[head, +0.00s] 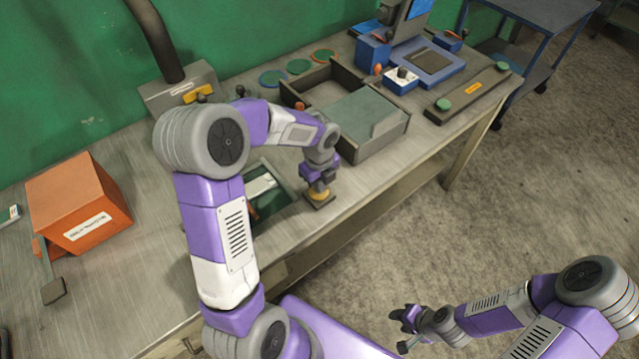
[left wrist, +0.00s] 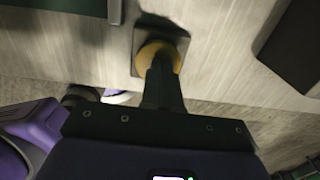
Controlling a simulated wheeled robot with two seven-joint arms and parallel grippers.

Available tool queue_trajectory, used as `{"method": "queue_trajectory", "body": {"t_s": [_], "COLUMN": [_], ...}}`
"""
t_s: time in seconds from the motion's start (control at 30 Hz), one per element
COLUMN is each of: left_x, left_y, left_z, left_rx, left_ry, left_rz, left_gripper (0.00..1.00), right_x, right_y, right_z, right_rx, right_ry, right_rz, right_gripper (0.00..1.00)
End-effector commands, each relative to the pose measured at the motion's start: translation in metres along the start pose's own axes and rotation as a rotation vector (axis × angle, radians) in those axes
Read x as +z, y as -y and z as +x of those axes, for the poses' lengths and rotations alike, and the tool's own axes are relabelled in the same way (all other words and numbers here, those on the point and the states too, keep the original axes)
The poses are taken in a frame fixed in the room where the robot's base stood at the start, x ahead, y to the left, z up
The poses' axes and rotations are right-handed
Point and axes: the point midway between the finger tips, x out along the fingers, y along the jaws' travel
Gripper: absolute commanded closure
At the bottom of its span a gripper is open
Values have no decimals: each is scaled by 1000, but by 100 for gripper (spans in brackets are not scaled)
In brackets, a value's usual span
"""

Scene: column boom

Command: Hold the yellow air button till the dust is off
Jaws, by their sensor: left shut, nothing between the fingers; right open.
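The yellow air button (head: 319,194) sits on a small dark base near the front edge of the workbench. It also shows in the left wrist view (left wrist: 152,48). My left gripper (head: 318,185) is shut and empty, pointing down right at the button. In the left wrist view its fingertips (left wrist: 160,68) overlap the button's lower part; whether they press it down I cannot tell. A green-lined, dark-framed tray (head: 273,205) with a pale piece is left of the button, partly hidden by my left arm. I cannot make out dust. My right gripper (head: 405,322) is open over the floor.
An orange box (head: 80,203) stands on the left of the bench. A grey box (head: 182,88) with a black hose is at the back. A blue device (head: 428,62) is further right.

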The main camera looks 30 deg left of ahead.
Motion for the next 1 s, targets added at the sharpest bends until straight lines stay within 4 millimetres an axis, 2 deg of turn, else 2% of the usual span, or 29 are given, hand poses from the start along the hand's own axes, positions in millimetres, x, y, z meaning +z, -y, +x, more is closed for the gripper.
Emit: {"method": "queue_trajectory", "body": {"t_s": [0.03,0.4,0.53,0.67,0.87,1.0], "left_x": [-3,-3,-3,-4,-5,-4], "left_y": [-9,-9,-8,-7,-2,0], "left_z": [14,14,7,-10,-48,-81], "left_rx": [31,32,29,24,2,-6], "left_ry": [-15,-15,-13,-9,3,6], "left_rz": [-2,-2,-1,1,5,3], "left_gripper": [100,100,100,100,100,100], "right_x": [0,0,0,1,2,2], "right_y": [-1,-1,1,6,16,17], "right_z": [2,2,-4,-16,-42,-46], "right_rx": [0,0,0,0,0,0], "right_ry": [0,0,0,0,0,0], "right_rz": [0,0,0,0,0,0], "right_gripper": [57,57,57,57,57,57]}}
